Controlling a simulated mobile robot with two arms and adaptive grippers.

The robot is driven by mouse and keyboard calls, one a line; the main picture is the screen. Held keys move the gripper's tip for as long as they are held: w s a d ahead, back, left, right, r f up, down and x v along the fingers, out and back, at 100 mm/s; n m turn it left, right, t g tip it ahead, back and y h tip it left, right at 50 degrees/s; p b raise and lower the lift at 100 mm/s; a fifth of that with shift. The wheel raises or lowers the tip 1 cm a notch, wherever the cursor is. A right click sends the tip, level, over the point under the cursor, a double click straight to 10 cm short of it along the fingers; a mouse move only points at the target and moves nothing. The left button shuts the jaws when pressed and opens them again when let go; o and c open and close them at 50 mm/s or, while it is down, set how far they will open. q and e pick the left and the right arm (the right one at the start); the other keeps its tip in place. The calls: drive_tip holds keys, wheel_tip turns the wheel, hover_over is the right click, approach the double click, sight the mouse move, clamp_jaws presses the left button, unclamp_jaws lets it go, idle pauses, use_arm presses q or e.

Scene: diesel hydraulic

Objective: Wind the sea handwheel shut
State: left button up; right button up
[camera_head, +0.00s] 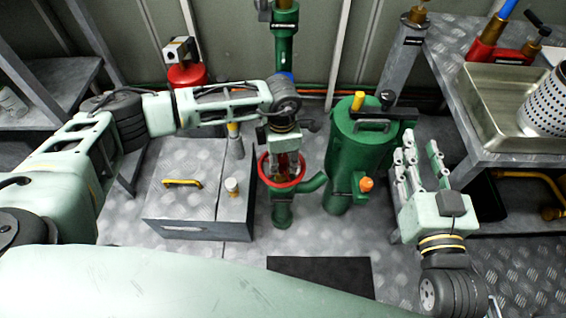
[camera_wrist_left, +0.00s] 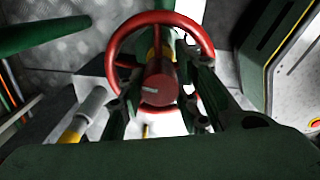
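The red handwheel (camera_head: 267,172) sits on top of a green pipe fitting in the middle of the head view. Its red rim (camera_wrist_left: 208,47) and dark red hub (camera_wrist_left: 160,85) with a short white mark show in the left wrist view. My left gripper (camera_head: 284,160) points down into the wheel from above. In the left wrist view its two fingers (camera_wrist_left: 160,98) stand on either side of the hub, inside the rim. I cannot tell whether they touch the hub. My right gripper (camera_head: 422,158) has its fingers extended and apart, empty, right of the green canister.
A green canister (camera_head: 350,150) with an orange knob stands close right of the wheel. A grey metal box (camera_head: 195,195) with a yellow handle is at left. The workbench at right carries a metal tray (camera_head: 490,110) and a perforated white basket (camera_head: 548,105). A black mat (camera_head: 320,275) lies in front.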

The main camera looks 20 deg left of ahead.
use_arm(q)
drive_tip(key=shift+o, duration=0.2)
drive_tip(key=shift+s+d+f, duration=0.2)
drive_tip(key=shift+s+f, duration=0.1)
drive_tip(key=shift+f, duration=0.1)
drive_tip(key=shift+n, duration=0.3)
drive_tip(key=n, duration=0.5)
drive_tip(key=shift+n, duration=0.4)
drive_tip(key=n, duration=0.6)
drive_tip(key=shift+a, duration=0.1)
drive_tip(key=n, duration=0.6)
drive_tip(key=shift+w+r+n, duration=0.1)
drive_tip(key=shift+w+n, duration=0.05)
drive_tip(key=shift+n, duration=0.15)
drive_tip(key=n, duration=0.6)
drive_tip(key=shift+a, duration=0.1)
clamp_jaws()
